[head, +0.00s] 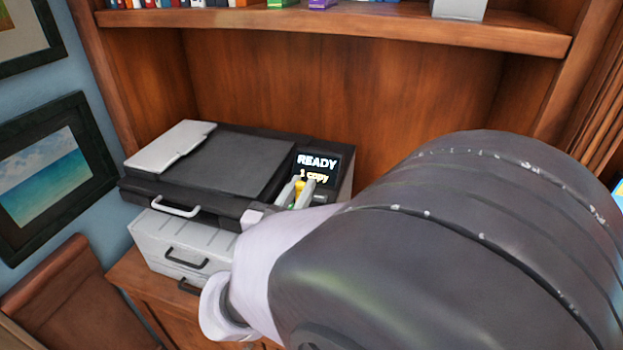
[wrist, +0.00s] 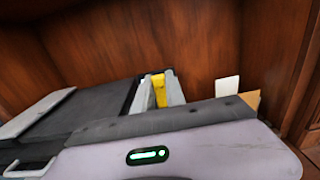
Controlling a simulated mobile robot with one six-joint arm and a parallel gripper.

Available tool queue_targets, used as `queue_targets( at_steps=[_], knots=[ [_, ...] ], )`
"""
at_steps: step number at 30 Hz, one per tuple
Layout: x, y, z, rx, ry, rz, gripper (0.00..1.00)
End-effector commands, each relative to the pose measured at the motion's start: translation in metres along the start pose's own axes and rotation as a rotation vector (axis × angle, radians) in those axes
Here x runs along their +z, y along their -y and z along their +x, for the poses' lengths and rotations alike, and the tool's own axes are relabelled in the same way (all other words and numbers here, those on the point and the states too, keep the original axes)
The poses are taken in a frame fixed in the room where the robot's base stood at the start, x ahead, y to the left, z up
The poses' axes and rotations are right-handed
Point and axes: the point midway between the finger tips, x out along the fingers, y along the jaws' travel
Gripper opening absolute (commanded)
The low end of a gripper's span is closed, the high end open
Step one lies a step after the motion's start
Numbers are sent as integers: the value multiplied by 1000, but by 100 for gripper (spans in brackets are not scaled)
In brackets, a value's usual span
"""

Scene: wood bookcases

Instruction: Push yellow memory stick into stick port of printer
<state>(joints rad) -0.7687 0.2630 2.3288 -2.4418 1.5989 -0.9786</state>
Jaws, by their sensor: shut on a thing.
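The printer (head: 240,165) is dark on top with light grey drawers, and stands on a wood cabinet against the bookcase back. Its panel (head: 318,165) reads "READY" and "1 copy". My gripper (head: 299,189) is at the printer's right front, just below the panel text. It is shut on the yellow memory stick (head: 300,186), which also shows between the fingers in the wrist view (wrist: 160,90). The stick port is not visible; my gripper and arm cover that area. I cannot tell whether the stick touches the port.
A shelf (head: 330,30) with books and small boxes runs above the printer. In the wrist view a white card (wrist: 227,91) and a tan piece (wrist: 250,100) stand right of the gripper. Framed pictures (head: 55,175) hang at left.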

Motion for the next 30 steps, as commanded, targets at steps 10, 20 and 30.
queue_targets(
  at_steps=[10, 20, 30],
  knots=[
    [-1, 0, 0, 0, 1, 0, 0],
    [-32, 0, 0, -1, 1, 0, 0],
    [-60, 0, 0, -1, 1, 0, 0]
  ],
)
